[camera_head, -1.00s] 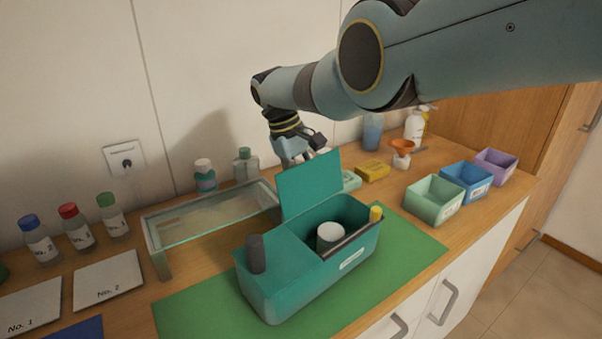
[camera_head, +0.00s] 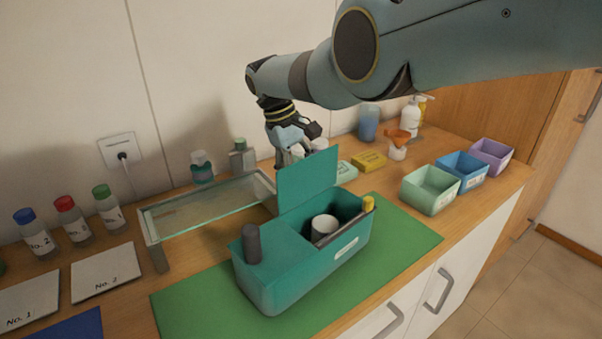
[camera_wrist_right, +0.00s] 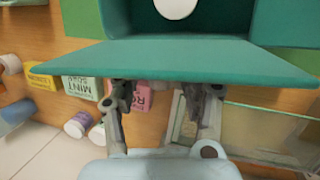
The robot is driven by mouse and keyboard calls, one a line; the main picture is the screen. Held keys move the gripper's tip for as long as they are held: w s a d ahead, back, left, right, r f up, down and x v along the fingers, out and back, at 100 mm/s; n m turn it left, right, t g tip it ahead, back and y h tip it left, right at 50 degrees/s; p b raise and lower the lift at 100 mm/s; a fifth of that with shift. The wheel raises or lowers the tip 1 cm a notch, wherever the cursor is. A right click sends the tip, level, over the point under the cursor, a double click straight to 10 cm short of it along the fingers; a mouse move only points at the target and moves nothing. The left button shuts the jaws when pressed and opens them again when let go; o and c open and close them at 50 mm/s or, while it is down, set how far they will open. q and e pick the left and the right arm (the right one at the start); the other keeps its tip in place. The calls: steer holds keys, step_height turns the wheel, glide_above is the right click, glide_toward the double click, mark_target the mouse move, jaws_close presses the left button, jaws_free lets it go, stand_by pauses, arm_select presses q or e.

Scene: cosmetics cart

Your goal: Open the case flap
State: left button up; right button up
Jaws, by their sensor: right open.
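The teal case (camera_head: 300,270) stands on a green mat (camera_head: 405,228). Its flap (camera_head: 308,180) stands raised, close to upright, at the back of the right compartment, which is open. A white jar (camera_head: 323,226) sits inside that compartment. In the right wrist view the flap (camera_wrist_right: 190,58) spans the picture just in front of the fingers. My right gripper (camera_wrist_right: 165,92) is open behind the flap, its fingers apart with nothing between them; whether they touch the flap I cannot tell. In the head view it is partly hidden behind the flap. My left gripper is not in view.
A glass-topped stand (camera_head: 208,214) is left of the case. Green (camera_head: 430,190), blue (camera_head: 462,170) and purple (camera_head: 491,156) bins stand at right. Small soap boxes (camera_head: 369,161) and several bottles are behind. The mat's right part is clear.

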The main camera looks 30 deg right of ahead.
steer(key=v, duration=1.1)
steer(key=shift+r, duration=0.35)
steer(key=shift+w+a, duration=0.1)
